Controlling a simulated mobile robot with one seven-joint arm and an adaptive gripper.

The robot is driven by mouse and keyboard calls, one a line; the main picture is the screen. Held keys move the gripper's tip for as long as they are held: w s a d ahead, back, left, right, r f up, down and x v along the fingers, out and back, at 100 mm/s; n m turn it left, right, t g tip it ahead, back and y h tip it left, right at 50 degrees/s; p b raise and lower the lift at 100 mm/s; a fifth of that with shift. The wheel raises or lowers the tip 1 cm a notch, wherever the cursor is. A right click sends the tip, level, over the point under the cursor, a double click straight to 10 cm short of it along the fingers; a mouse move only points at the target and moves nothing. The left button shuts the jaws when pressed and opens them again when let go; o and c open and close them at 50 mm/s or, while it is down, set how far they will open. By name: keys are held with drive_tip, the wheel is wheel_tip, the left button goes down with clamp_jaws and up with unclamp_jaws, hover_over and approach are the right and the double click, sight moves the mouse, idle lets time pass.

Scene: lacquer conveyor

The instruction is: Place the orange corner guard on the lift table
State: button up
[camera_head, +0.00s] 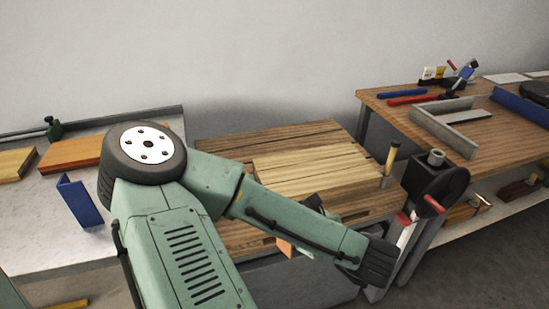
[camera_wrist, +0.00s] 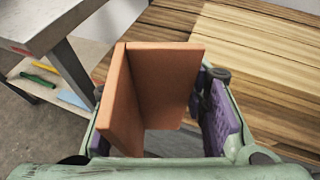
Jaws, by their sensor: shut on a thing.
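The orange corner guard (camera_wrist: 168,80) is an L-shaped piece with two flat walls, held upright in the wrist view between the purple pads of my gripper (camera_wrist: 158,120). My gripper is shut on it. In the head view only a small orange part of the guard (camera_head: 285,247) shows below my green arm, which hides most of the gripper. The lift table, seemingly the wooden-topped table in the middle (camera_head: 225,150), carries a paler board. In the wrist view its planked top (camera_wrist: 262,95) lies behind and to the right of the guard. The guard appears near the table's front edge.
A grey bench (camera_head: 30,225) on the left holds wooden boards and a blue angle piece (camera_head: 80,201). A wooden workbench (camera_head: 400,110) on the right holds tools and a grey frame. A post (camera_head: 390,160) and black wheel (camera_head: 440,190) stand at the middle table's right side.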

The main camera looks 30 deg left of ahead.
drive_tip(key=b+x, duration=0.1)
drive_tip(key=x, duration=0.4)
drive_tip(key=r+b+x, duration=0.1)
drive_tip(key=b+x, duration=0.1)
drive_tip(key=x, duration=0.4)
drive_tip(key=w+r+b+x, duration=0.1)
drive_tip(key=b+x, duration=0.1)
drive_tip(key=x, duration=0.3)
drive_tip(key=shift+a+r, duration=0.15)
drive_tip(key=shift+a, duration=0.35)
drive_tip(key=shift+f, duration=0.2)
drive_tip(key=o, duration=1.2)
drive_tip(key=shift+c, duration=0.2)
drive_tip(key=shift+r, duration=0.15)
drive_tip(key=b+v, duration=0.2)
drive_tip(key=v, duration=1)
drive_tip(key=shift+w, duration=0.15)
